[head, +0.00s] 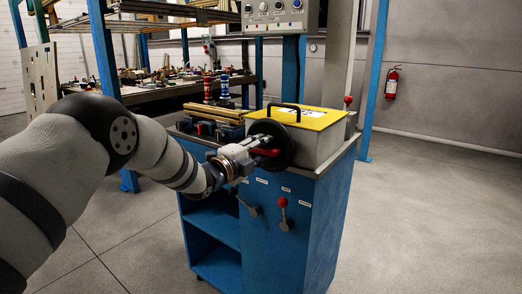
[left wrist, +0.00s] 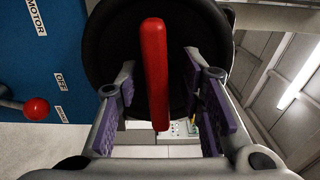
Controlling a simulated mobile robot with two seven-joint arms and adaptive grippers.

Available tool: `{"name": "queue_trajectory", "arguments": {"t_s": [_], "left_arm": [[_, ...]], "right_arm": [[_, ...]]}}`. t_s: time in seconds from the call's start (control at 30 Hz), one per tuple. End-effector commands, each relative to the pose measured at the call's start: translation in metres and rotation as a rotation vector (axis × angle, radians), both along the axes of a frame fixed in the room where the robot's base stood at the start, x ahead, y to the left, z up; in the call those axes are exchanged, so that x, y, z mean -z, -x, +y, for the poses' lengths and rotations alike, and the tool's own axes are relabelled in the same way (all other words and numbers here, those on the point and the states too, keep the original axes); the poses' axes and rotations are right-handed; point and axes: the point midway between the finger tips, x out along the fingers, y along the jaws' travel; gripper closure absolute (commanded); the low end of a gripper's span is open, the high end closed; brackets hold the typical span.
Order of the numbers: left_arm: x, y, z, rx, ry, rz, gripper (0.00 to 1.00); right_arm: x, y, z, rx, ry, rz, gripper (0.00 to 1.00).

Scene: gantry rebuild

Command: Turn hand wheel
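The hand wheel (head: 284,143) is a black disc on the front of a grey box with a yellow top, on a blue cabinet. It also fills the upper middle of the left wrist view (left wrist: 112,45). Its red handle (left wrist: 155,65) sticks out towards my left gripper (head: 256,152). In the left wrist view my left gripper (left wrist: 160,88) is open, with purple-padded fingers on both sides of the red handle and gaps between. In the head view the gripper partly hides the wheel and handle. My right gripper is not in view.
The blue cabinet (head: 265,235) has levers with red knobs (head: 283,203) below the wheel. A control panel (head: 275,15) stands above. A cluttered workbench (head: 150,93) is behind at left. A fire extinguisher (head: 391,84) hangs on the wall. The floor at right is clear.

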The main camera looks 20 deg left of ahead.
Motion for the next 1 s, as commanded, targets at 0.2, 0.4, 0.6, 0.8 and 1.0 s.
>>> {"name": "queue_trajectory", "arguments": {"t_s": [0.2, 0.4, 0.6, 0.8, 1.0], "left_arm": [[0.001, 0.013, 0.005, 0.0, 0.001, 0.004, 0.65], [0.0, 0.062, 0.023, -0.002, 0.002, 0.004, 0.65], [0.0, 0.101, 0.037, -0.001, -0.001, 0.002, 0.65], [0.0, 0.113, 0.041, 0.0, 0.0, 0.0, 0.65], [0.001, 0.113, 0.041, 0.0, 0.0, 0.0, 0.65]], "right_arm": [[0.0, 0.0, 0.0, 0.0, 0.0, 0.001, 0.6], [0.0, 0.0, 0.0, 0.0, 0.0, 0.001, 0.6], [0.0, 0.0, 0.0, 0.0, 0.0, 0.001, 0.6], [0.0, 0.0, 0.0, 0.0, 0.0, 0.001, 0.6], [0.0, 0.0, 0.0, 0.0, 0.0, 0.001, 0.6]]}}
